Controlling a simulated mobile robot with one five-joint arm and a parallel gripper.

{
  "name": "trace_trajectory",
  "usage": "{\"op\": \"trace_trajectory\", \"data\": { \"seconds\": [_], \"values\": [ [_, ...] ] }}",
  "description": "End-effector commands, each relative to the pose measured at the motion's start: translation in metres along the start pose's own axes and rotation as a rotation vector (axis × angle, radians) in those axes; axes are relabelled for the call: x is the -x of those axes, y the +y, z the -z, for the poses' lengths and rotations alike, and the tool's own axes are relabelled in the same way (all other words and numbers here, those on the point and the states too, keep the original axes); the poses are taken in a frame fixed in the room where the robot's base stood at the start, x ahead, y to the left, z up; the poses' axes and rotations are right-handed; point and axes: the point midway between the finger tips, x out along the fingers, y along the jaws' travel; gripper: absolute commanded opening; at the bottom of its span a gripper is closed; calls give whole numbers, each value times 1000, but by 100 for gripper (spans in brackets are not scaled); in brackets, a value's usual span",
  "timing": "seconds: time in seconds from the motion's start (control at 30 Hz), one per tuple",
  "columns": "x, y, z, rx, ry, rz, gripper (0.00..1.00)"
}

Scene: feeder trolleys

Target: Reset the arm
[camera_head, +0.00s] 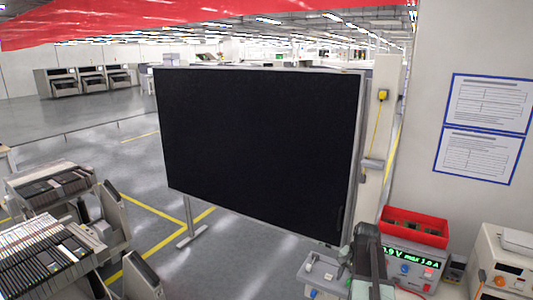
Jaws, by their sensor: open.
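I cannot make out my gripper or its fingertips in the head view. A dark grey upright shape (369,252) rises at the bottom, right of centre, in front of the bench equipment. I cannot tell whether it is part of my arm or a device on the bench. No held object shows.
A large black panel on a stand (260,150) fills the middle. Feeder trolleys (50,255) stand at the lower left. A power supply (412,262) carries a red bin (415,226) at the lower right, beside a beige instrument (500,265). Floor between trolleys and panel is clear.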

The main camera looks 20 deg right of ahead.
Motion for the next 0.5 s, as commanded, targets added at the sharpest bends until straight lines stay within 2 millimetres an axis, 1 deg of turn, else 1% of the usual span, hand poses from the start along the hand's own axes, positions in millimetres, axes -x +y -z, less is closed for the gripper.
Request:
{"op": "trace_trajectory", "data": {
  "seconds": [0.03,0.07,0.1,0.17,0.2,0.23,0.27,0.3,0.37,0.4,0.47,0.5],
  "values": [
    [-15,-32,-35,82,-14,-3,45],
    [-20,-49,-54,131,-22,-6,45],
    [-27,-71,-81,199,-32,-9,45],
    [-37,-100,-124,303,-47,-15,45],
    [-43,-117,-153,375,-56,-20,45],
    [-47,-128,-176,430,-63,-25,45],
    [-50,-137,-198,485,-70,-29,45],
    [-54,-147,-227,557,-79,-35,45],
    [-60,-158,-268,665,-91,-44,45],
    [-62,-161,-293,733,-98,-52,45],
    [-64,-163,-325,831,-108,-63,45],
    [-65,-160,-344,894,-115,-73,45]
  ]
}}
